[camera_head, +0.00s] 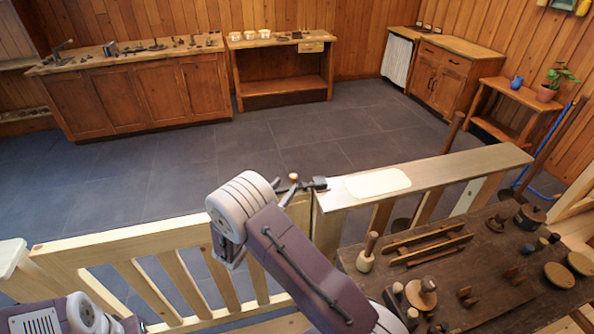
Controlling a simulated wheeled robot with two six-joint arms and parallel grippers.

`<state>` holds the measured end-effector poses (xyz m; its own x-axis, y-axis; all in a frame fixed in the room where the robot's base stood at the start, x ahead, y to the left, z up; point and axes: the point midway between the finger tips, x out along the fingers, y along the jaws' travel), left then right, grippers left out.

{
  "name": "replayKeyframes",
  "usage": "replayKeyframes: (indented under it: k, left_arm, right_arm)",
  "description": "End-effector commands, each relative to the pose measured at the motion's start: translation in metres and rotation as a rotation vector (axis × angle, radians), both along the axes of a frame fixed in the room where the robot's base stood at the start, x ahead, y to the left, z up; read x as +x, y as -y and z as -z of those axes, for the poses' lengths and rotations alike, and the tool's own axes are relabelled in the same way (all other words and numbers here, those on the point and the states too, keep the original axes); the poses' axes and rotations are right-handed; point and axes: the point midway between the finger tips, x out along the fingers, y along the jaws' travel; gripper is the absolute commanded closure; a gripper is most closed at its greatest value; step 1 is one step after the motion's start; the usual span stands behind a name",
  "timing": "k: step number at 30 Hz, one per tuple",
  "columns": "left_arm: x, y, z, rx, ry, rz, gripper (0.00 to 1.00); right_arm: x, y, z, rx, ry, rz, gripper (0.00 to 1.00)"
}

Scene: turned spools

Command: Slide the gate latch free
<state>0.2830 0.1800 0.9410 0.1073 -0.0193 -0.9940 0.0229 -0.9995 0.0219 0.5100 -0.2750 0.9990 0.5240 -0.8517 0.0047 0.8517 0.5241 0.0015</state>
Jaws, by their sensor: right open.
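The pale wooden gate (130,239) with slanted slats runs across the left and middle. At its right end is the gate latch, a dark metal fitting (319,183) with a small round wooden knob (293,177), beside the post of the fixed railing. My right arm reaches up from the bottom, left of the latch.
A dark workbench (480,285) with spools, discs and wooden tools fills the lower right. A pale oval plate (377,183) lies on the railing top (450,165). Beyond the gate the grey tiled floor (290,135) is clear, with cabinets (150,95) along the back wall.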

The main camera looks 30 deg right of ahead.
Motion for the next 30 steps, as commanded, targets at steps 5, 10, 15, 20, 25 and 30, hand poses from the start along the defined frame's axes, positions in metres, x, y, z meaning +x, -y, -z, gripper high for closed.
replayKeyframes:
  k: [5, 10, 15, 20, 25, 30]
  left_arm:
    - [0.0, 0.0, -0.006, 0.0, 0.0, 0.0, 0.64]
    - [0.0, 0.0, -0.012, 0.0, 0.0, 0.0, 0.64]
    - [0.0, 0.0, -0.015, 0.0, 0.0, 0.0, 0.64]
    - [0.0, 0.0, -0.015, 0.0, 0.0, 0.0, 0.64]
    - [0.0, 0.0, -0.015, 0.0, 0.0, 0.0, 0.64]
    - [0.0, 0.0, -0.015, 0.0, 0.0, 0.0, 0.64]
  right_arm:
    - [0.013, 0.025, -0.002, 0.001, -0.001, 0.007, 0.56]
    - [0.032, 0.056, -0.002, 0.001, 0.0, 0.006, 0.56]
    - [0.044, 0.073, -0.001, 0.001, -0.001, 0.003, 0.56]
    - [0.047, 0.077, 0.0, 0.001, -0.001, 0.002, 0.56]
    - [0.046, 0.077, 0.0, 0.001, -0.001, 0.002, 0.61]
    - [0.046, 0.077, -0.001, 0.0, 0.0, 0.002, 1.0]
